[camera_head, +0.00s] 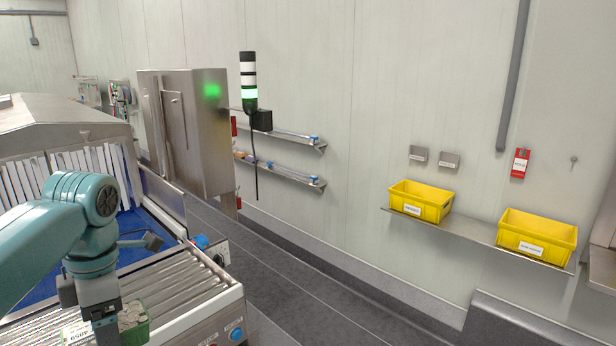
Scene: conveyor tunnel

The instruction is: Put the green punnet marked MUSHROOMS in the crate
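A green punnet (133,317) with brownish contents shows at the bottom left, at the roller conveyor. A white label (76,334) shows at its left side; its print is too small to read surely. My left gripper (106,333) points down over the punnet, with a finger in front of its middle. The fingertips and the punnet's lower part are cut off by the picture edge, so the grip is unclear. Two yellow crates, a left one (421,201) and a right one (537,237), stand on a wall shelf at the right. Their labels are unreadable. My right gripper is not in view.
The roller conveyor (185,284) runs out from a hooded tunnel (60,125) with strip curtains. A steel cabinet (190,130) and a lit green signal tower (249,85) stand behind. The crates' metal shelf (470,237) juts from the wall. Dark floor (300,290) lies clear between.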

